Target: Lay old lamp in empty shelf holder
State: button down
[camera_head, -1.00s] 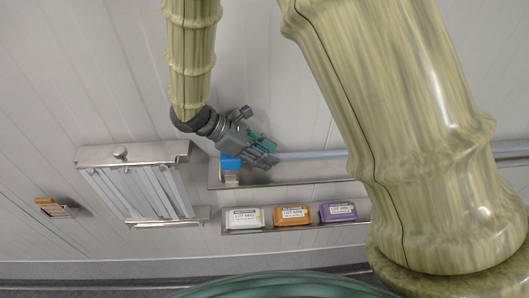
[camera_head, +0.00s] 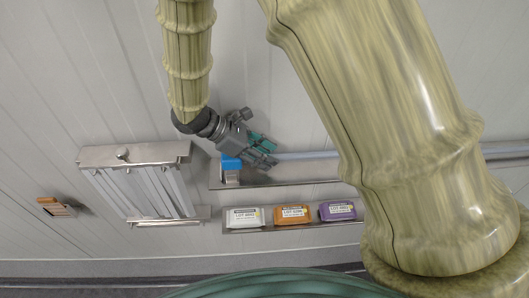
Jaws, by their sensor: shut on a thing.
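My gripper (camera_head: 266,152) is over the left part of the upper metal shelf (camera_head: 300,173). It is shut on a long pale tube, the old lamp (camera_head: 310,155), which runs to the right along the shelf. My large arm link hides the lamp's middle. A pale bar, seemingly the same lamp, shows again right of the link. A blue holder block (camera_head: 231,163) stands at the shelf's left end, just left of my gripper. I cannot tell whether the lamp touches the shelf or a holder.
A lower ledge (camera_head: 290,226) carries a white pack (camera_head: 244,218), an orange pack (camera_head: 291,215) and a purple pack (camera_head: 338,211). A metal-framed fixture with pale strips (camera_head: 150,190) is on the wall at left. A small orange-topped box (camera_head: 53,204) is farther left.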

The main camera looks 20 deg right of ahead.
jog(key=shift+f, duration=0.6)
dwell(0.7)
jog(key=shift+d+f+p, duration=0.1)
jog(key=shift+f+p, duration=0.25)
jog(key=shift+f, duration=0.15)
dwell(2.1)
jog(key=c, duration=0.9)
grip_release()
jog(key=shift+o, duration=0.2)
